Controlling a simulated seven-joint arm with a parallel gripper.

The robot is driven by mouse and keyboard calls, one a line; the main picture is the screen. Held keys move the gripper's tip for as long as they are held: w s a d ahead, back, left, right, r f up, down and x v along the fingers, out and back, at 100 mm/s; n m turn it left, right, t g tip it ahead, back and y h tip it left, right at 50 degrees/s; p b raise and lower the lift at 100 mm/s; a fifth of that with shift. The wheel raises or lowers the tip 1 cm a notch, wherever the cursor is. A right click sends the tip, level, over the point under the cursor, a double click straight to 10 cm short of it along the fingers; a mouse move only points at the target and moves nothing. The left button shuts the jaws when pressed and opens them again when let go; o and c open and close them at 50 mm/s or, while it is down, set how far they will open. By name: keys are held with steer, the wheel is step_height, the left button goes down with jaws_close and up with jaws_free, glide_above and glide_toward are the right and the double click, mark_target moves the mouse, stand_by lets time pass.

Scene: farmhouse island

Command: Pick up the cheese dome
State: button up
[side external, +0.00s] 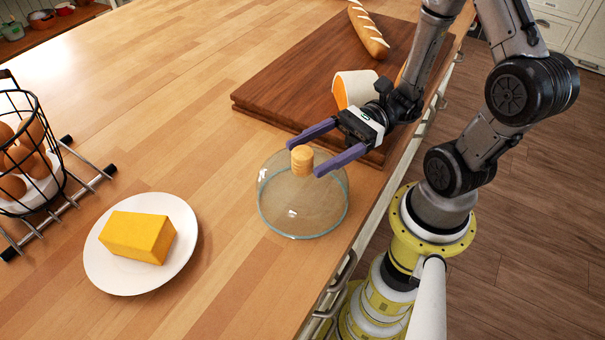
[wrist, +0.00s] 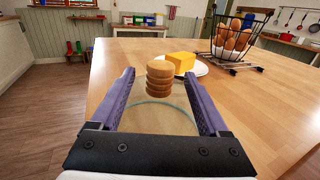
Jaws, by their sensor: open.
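The cheese dome (side external: 303,204) is a clear glass dome with a ridged wooden knob (side external: 302,160). It stands upright on the wooden counter, between the plate and the cutting board. My gripper (side external: 304,158) is open, with its two purple fingers on either side of the knob. In the wrist view the knob (wrist: 160,78) shows between the fingertips of my gripper (wrist: 162,75), with a visible gap on each side. The dome's glass (wrist: 160,112) shows faintly below the knob. I cannot tell the exact height of the fingers against the knob.
A yellow cheese block (side external: 138,236) lies on a white plate (side external: 105,280) to the left. A wire basket of eggs (side external: 30,150) stands on a rack at far left. The counter's edge is close.

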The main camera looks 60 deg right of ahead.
steer(key=shift+x, duration=1.3)
jaws_close()
